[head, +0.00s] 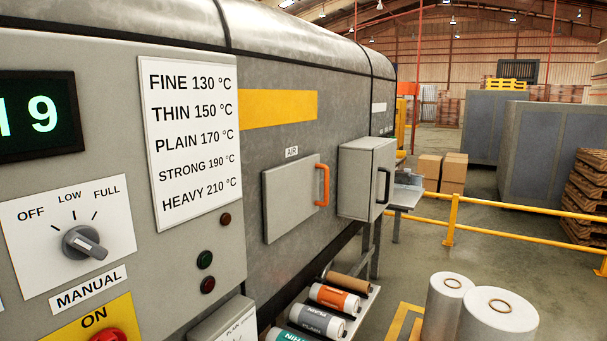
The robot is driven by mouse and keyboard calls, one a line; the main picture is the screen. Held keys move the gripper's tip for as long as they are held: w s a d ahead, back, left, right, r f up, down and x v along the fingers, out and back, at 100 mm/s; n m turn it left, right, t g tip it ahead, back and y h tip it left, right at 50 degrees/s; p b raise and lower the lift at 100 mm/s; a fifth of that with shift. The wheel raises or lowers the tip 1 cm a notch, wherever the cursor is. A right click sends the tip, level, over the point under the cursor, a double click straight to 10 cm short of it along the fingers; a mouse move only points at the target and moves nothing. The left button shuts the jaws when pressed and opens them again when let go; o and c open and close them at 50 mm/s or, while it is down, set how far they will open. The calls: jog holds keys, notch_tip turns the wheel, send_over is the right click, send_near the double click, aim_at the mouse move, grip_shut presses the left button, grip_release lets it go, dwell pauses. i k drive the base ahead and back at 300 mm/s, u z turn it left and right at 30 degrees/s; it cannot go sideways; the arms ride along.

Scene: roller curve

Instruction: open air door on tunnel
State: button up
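The air door (291,199) is a flat grey panel on the side of the grey tunnel (275,60), below a small label reading AIR (291,152). It looks shut, lying flat against the tunnel wall. An orange handle (322,184) stands out at its right edge. My gripper is not in the head view.
A grey box with a black handle (366,178) juts out right of the air door. A control panel with a dial (85,242) is at left. Film rolls (335,297) lie on a low rack below. White rolls (498,315) stand on the floor. A yellow rail (500,234) crosses at right.

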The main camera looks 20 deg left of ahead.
aim_at(291, 191)
jog(key=u, duration=0.75)
jog(key=i, duration=0.85)
jog(key=u, duration=0.8)
